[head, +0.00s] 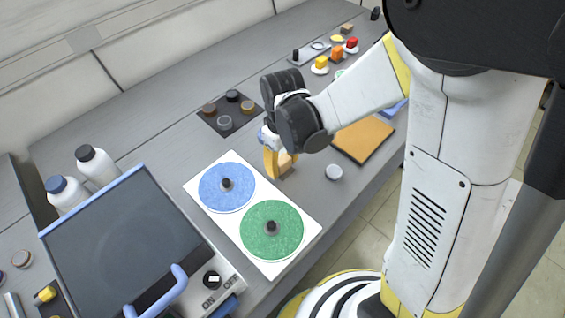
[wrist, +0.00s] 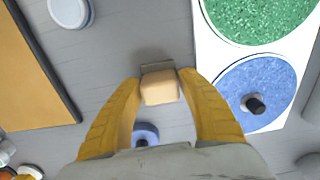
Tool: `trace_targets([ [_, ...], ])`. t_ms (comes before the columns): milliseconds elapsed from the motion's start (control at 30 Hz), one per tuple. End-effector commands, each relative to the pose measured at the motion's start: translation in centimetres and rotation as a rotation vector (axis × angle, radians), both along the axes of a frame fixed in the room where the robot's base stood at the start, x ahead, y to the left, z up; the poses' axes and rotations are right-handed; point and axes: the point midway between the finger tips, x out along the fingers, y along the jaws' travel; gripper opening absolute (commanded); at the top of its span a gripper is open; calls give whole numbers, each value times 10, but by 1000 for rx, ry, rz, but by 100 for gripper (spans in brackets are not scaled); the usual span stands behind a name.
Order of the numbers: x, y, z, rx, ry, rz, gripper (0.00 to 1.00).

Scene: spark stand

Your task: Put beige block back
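The beige block (wrist: 160,88) sits between the two yellow fingertips of my gripper (wrist: 160,82) in the wrist view. The fingers appear closed against its sides. In the head view my gripper (head: 279,160) points down over the grey table, just right of the white board, and the block (head: 287,163) shows partly behind a yellow finger. A dark patch lies on the table just beyond the block in the wrist view. I cannot tell whether the block touches the table.
The white board (head: 301,209) carries a blue disc (head: 213,190) and a green disc (head: 258,218), each with a dark knob. An orange-tan panel (head: 364,139) and a white round cap (head: 334,172) lie to the right. A dark mat (head: 215,122) with several round pieces is behind.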

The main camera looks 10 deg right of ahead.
Motion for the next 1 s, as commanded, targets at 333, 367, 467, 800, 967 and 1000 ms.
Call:
trace_targets([
  [333,0,0,1,0,0,0,62],
  [367,0,0,2,0,0,0,62],
  [467,0,0,11,0,0,0,62],
  [800,-1,0,82,0,0,0,62],
  [967,0,0,108,0,0,0,62],
  [1000,0,0,113,0,0,0,62],
])
